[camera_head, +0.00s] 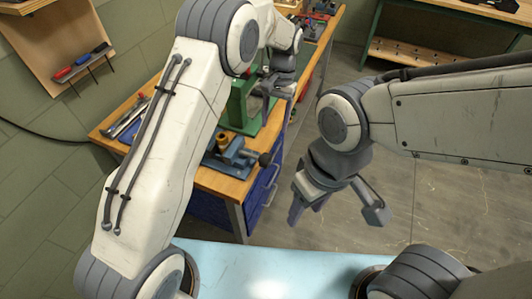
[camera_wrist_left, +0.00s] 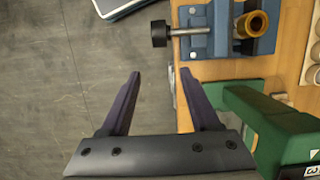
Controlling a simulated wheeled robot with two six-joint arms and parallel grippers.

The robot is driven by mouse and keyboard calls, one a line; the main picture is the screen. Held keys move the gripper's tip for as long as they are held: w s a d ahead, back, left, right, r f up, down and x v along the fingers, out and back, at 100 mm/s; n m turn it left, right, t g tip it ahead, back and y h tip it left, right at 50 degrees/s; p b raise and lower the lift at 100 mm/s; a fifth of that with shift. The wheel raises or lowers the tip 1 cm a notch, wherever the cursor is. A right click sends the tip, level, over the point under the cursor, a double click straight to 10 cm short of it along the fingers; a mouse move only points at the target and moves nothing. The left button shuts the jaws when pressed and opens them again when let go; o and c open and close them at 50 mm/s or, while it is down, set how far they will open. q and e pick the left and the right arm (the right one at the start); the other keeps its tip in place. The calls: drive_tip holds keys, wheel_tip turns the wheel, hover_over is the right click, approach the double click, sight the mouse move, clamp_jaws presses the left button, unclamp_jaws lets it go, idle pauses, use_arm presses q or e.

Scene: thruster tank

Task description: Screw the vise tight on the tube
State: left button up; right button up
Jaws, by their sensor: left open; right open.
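The blue vise (camera_head: 232,158) sits on the wooden workbench near its front end. In the left wrist view the vise (camera_wrist_left: 213,45) is at the top, with a steel screw rod (camera_wrist_left: 188,31) ending in a dark knob (camera_wrist_left: 158,34). A brass tube (camera_wrist_left: 252,24) stands at its jaws and also shows in the head view (camera_head: 222,142). My left gripper (camera_wrist_left: 160,75) is open and empty, its fingers pointing toward the knob but apart from it. In the head view my left gripper (camera_head: 272,97) is beyond the vise. My right gripper (camera_head: 335,212) is open and empty over the floor.
A green machine (camera_head: 240,105) stands on the workbench (camera_head: 226,187) beside my left gripper and shows close in the wrist view (camera_wrist_left: 265,125). Screwdrivers (camera_head: 80,63) hang on the wall rack. The floor (camera_head: 440,210) right of the bench is clear.

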sight(266, 156)
use_arm(q)
drive_tip(key=s+t, duration=0.1)
drive_tip(key=s, duration=0.1)
drive_tip(key=s+a+t, duration=0.1)
drive_tip(key=s, duration=0.1)
drive_tip(key=s+a+r+h, duration=0.1)
drive_tip(key=s, duration=0.1)
drive_tip(key=shift+s+t+p, duration=0.1)
drive_tip(key=shift+t+p, duration=0.3)
wheel_tip(266, 156, down, 10)
drive_tip(key=shift+f+p, duration=0.25)
drive_tip(key=shift+p, duration=0.95)
clamp_jaws()
